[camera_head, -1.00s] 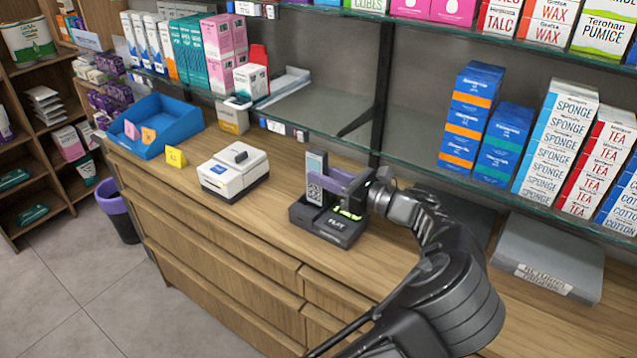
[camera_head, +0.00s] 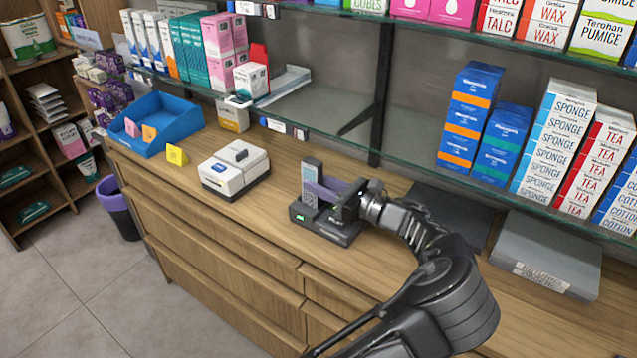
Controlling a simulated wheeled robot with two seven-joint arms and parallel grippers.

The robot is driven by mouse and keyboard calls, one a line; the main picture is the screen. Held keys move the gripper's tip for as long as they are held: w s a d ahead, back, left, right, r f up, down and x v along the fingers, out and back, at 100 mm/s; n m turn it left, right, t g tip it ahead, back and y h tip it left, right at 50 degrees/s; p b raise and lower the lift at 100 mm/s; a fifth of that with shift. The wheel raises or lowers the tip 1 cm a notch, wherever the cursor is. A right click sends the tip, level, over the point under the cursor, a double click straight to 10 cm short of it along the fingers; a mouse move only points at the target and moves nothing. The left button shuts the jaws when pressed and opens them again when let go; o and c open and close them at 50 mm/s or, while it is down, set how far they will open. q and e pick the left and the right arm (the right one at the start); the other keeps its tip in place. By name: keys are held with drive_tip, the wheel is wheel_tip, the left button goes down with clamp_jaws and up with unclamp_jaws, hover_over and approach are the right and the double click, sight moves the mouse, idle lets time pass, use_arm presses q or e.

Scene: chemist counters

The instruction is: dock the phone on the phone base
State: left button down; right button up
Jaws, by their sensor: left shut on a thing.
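The phone base (camera_head: 344,232) is a black block on the wooden counter, with a dark upright back and a small lit green display at its front left. The phone (camera_head: 309,182) is a slim grey handset standing near upright at the base's left part, against the dark back. Its lower end appears to be down at the base; exact seating is hard to tell. My left gripper (camera_head: 322,191), with purplish fingers, reaches in from the right over the base and is shut on the phone. Its wrist hides the base's right rear. My right gripper is out of view.
A white card-reader-like device (camera_head: 234,175) stands left of the base. A blue tray (camera_head: 152,125) and yellow tag (camera_head: 177,155) are farther left. A glass shelf with boxes overhangs behind. A grey flat box (camera_head: 547,258) lies at right.

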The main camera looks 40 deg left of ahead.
use_arm(q)
drive_tip(key=c, duration=1.7)
unclamp_jaws()
drive_tip(key=shift+f, duration=0.15)
drive_tip(key=o, duration=0.5)
drive_tip(key=d+b, duration=0.2)
drive_tip(key=d, duration=0.8)
drive_tip(key=shift+w+d, duration=0.15)
drive_tip(key=shift+d, duration=0.25)
drive_tip(key=shift+d+r, duration=0.2)
drive_tip(key=shift+d, duration=0.45)
